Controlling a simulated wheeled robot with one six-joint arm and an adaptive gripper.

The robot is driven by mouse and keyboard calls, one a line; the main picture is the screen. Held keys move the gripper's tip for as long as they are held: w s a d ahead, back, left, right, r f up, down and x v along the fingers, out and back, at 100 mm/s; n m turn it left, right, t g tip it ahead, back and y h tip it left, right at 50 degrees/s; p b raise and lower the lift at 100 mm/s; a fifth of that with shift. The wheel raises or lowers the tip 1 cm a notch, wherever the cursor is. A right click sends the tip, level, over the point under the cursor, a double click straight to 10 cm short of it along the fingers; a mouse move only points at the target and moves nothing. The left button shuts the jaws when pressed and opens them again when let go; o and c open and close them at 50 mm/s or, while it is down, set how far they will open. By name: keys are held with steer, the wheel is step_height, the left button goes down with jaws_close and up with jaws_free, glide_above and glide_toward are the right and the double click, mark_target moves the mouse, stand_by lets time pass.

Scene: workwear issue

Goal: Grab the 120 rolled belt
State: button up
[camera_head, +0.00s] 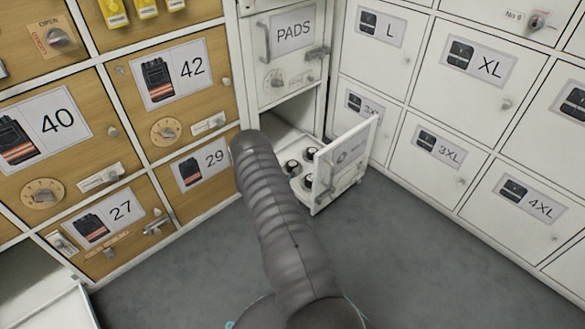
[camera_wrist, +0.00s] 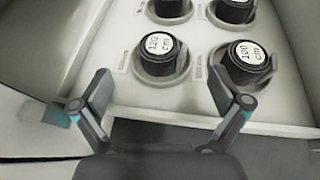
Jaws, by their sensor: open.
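The 120 cm rolled belt (camera_wrist: 161,58) is a dark roll with a white round label on top. It sits upright in a round holder in the open drawer, at the upper middle of the wrist view. My gripper (camera_wrist: 160,85) is open and empty; its two fingers are spread on the near side of this belt, apart from it. In the head view my arm hides the gripper. A 100 cm rolled belt (camera_wrist: 241,64) stands to the right, close beyond the right finger.
Two more dark rolls, (camera_wrist: 170,9) and (camera_wrist: 234,11), stand farther back, cut by the top edge. The pulled-out drawer (camera_head: 345,160) has a tall white front. White lockers line the right; wooden-fronted lockers with numbered labels line the left. The grey floor (camera_head: 430,260) is clear at right.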

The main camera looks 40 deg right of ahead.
mark_target(290, 165)
steer(key=shift+b+x, duration=0.35)
steer(key=shift+x, duration=2.55)
steer(key=shift+r, duration=0.1)
steer(key=c, duration=1.3)
